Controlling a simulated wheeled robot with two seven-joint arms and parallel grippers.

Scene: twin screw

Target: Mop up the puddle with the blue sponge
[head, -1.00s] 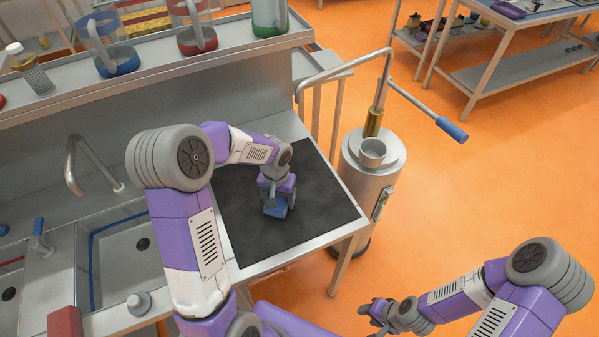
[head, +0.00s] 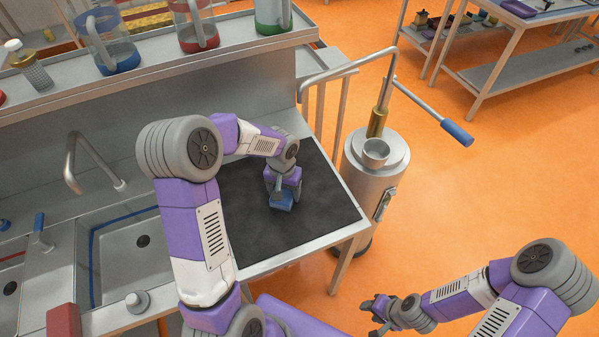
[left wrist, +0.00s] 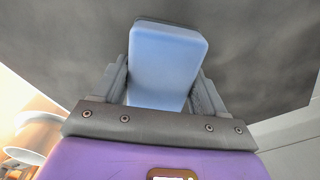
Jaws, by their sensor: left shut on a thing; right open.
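The blue sponge (head: 283,203) is in my left gripper (head: 281,196), low over the dark mat (head: 245,220) on the counter. In the left wrist view the sponge (left wrist: 166,62) fills the space between the two fingers, its far end pointing at the dark surface. I cannot tell whether the sponge touches the mat. No puddle stands out on the dark surface; my arm hides part of it. My right gripper (head: 374,315) is open and empty over the orange floor at the lower right.
A sink (head: 130,250) with a tap (head: 85,165) is left of the mat. A shelf with several jugs (head: 190,25) runs behind. A metal cylinder with a long blue-handled lever (head: 456,131) stands just right of the counter. A red block (head: 64,322) sits at the lower left.

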